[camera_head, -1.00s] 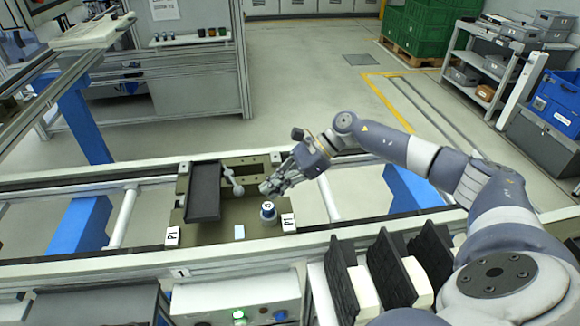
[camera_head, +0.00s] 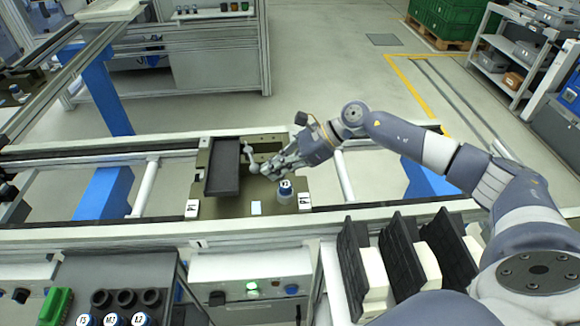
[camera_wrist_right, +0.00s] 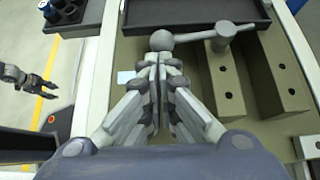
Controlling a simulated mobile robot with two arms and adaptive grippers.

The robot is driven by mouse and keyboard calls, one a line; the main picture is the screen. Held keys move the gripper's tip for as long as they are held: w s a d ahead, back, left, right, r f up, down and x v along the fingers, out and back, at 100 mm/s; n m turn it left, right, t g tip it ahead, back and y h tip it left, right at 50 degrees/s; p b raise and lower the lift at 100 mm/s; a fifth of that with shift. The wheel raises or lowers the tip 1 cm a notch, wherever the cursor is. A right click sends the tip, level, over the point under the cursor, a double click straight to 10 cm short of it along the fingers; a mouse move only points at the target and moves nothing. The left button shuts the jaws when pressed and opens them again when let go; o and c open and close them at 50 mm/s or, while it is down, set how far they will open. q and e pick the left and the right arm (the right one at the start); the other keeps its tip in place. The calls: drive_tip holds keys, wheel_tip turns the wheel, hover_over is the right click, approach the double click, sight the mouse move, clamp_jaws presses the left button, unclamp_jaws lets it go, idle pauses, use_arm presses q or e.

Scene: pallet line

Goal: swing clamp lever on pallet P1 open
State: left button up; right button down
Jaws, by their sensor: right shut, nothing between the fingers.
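Pallet P1 (camera_head: 233,207) is an olive plate on the conveyor, with white labels at its front corners. The clamp lever (camera_head: 249,155) is a grey arm with a ball knob, beside the black tray (camera_head: 222,165) on the pallet. In the right wrist view the lever (camera_wrist_right: 195,35) runs from its pivot at the right to the knob. My right gripper (camera_head: 266,171) is shut and empty, its tips at the knob; I cannot tell whether they touch. It also shows in the wrist view (camera_wrist_right: 158,62). My left gripper (camera_wrist_right: 50,91) shows only there, open, far left.
Black upright plates (camera_head: 402,262) stand in front at the right. A bottle rack (camera_head: 122,303) is at front left.

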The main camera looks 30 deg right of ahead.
drive_tip(key=shift+s+a+f+b, duration=0.2)
drive_tip(key=shift+a+b, duration=0.1)
drive_tip(key=shift+a, duration=0.25)
drive_tip(key=shift+a+r, duration=0.15)
drive_tip(key=shift+a, duration=0.3)
use_arm(q)
wheel_tip(320, 180, down, 2)
use_arm(e)
drive_tip(key=shift+w, duration=0.1)
drive_tip(key=shift+d+r, duration=0.1)
drive_tip(key=v, duration=1.2)
use_arm(q)
drive_tip(key=shift+s, duration=0.1)
